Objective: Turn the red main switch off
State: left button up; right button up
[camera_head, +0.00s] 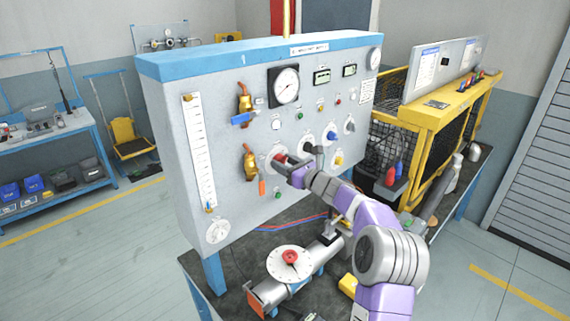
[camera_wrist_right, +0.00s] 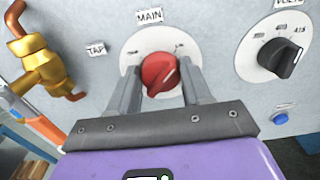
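The red main switch (camera_wrist_right: 160,73) is a round rotary knob on a white dial under the MAIN label (camera_wrist_right: 149,16). Its raised ridge tilts toward the upper right in the wrist view. In the head view the switch (camera_head: 278,158) is partly hidden by my right gripper (camera_head: 290,166). In the wrist view my right gripper (camera_wrist_right: 162,82) points at the panel with one finger on each side of the knob. The fingers are apart; I cannot tell whether either touches the knob. My left gripper is not in view.
A brass tap (camera_wrist_right: 40,68) is left of the switch, and a black rotary knob (camera_wrist_right: 285,58) is right of it. A blue button (camera_wrist_right: 281,118) sits below that knob. A pipe with a red-centred round flange (camera_head: 289,262) lies on the bench below. A yellow-framed cage (camera_head: 440,115) stands at right.

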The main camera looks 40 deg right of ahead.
jog(key=c, duration=0.4)
jog(key=shift+f+n+b, duration=0.15)
jog(key=shift+n+b, duration=0.35)
jog(key=shift+b, duration=0.45)
jog(key=shift+c, duration=0.2)
jog(key=shift+a+f+n+b, duration=0.1)
jog(key=shift+a+n+b, duration=0.05)
jog(key=shift+n+b, duration=3.95)
jog(key=shift+a+f+n+b, duration=0.1)
jog(key=shift+n+b, duration=3.65)
jog(key=shift+n, duration=0.55)
jog(key=shift+r, duration=0.1)
jog(key=o, duration=1.1)
jog(key=shift+c, duration=0.2)
